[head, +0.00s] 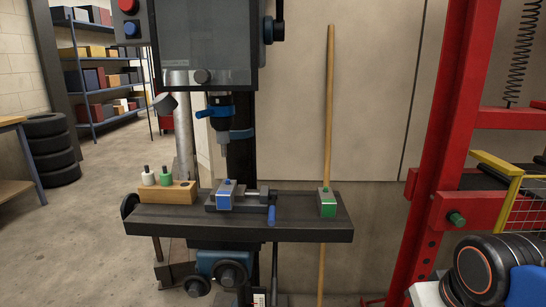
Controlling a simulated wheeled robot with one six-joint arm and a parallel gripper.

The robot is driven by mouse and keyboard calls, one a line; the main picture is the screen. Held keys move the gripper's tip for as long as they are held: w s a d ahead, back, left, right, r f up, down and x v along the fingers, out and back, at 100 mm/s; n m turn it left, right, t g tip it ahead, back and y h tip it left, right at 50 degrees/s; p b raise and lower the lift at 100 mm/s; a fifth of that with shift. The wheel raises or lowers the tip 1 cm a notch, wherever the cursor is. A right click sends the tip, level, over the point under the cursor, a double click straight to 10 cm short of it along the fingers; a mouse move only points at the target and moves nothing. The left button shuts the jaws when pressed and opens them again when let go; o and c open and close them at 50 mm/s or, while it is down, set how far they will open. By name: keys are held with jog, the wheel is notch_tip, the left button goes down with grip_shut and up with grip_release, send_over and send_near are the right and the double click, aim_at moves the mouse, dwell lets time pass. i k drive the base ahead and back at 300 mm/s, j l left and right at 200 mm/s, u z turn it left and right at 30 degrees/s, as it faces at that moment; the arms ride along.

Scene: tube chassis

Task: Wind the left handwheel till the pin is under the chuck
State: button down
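A grey drill press stands in the middle of the head view. Its chuck (216,140) points down above the dark work table (300,233). A vise (257,198) on the table holds or bears a blue block (224,197), just below and slightly right of the chuck tip. I cannot make out a separate pin. A dark handwheel (129,205), seen nearly edge-on, sits at the table's left end. Two more dark round handles, the left one (197,287) and the right one (232,273), are under the table. My gripper is not in view.
A wooden block (167,194) with white and green knobbed pieces stands on the table's left. A green block (327,203) is at its right. A wooden pole (329,110) leans behind. A red frame (440,150) stands right. Open floor (85,240) lies left.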

aim_at(127, 206)
jog(key=k+j, duration=0.1)
jog(key=j, duration=3.35)
jog(key=i+z, duration=0.05)
jog(key=i, duration=0.05)
